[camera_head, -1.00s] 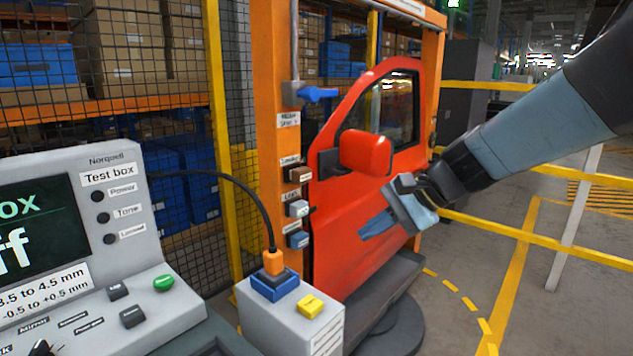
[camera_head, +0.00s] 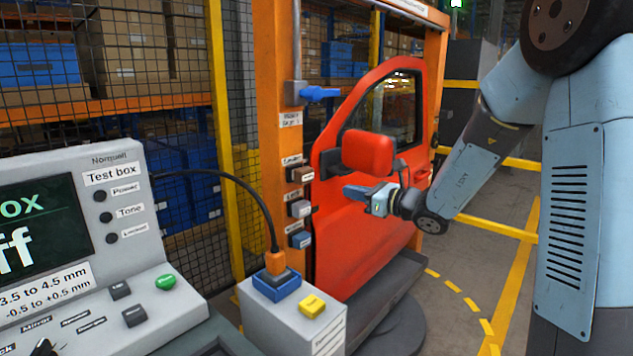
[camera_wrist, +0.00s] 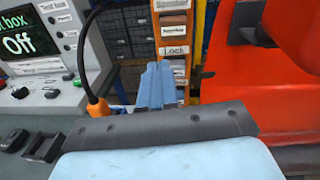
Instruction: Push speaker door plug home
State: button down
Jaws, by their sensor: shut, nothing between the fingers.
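A row of door connectors sits on the orange post beside the red door (camera_head: 350,235). The top one, a brown connector (camera_head: 301,174), is under a small label that may read Speaker; how deep its plug sits cannot be told. Below it are a grey-blue connector (camera_head: 300,208) and a blue connector (camera_head: 300,240). My gripper (camera_head: 350,191) is shut and empty, in front of the door just below the mirror, pointing left toward the post and apart from it.
The red mirror (camera_head: 367,152) stands out just above my gripper. A test box (camera_head: 110,215) reading Off stands at left. An orange cable plug (camera_head: 275,262) stands in a blue socket on a grey box (camera_head: 290,320), beside a yellow block (camera_head: 312,306). A blue handle (camera_head: 320,94) is higher on the post.

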aim_at(309, 178)
jog(key=shift+w+d+f+m+t, duration=0.2)
jog(key=shift+w+d+m+t, duration=0.05)
jog(key=shift+w+m, duration=0.2)
jog(key=shift+w+d+f+m+t, duration=0.25)
jog(key=shift+w+m, duration=0.1)
jog(key=shift+w, duration=0.1)
jog(key=shift+a, duration=0.1)
jog(key=x, duration=1.4)
jog(key=shift+f, duration=0.15)
jog(key=shift+w, duration=0.1)
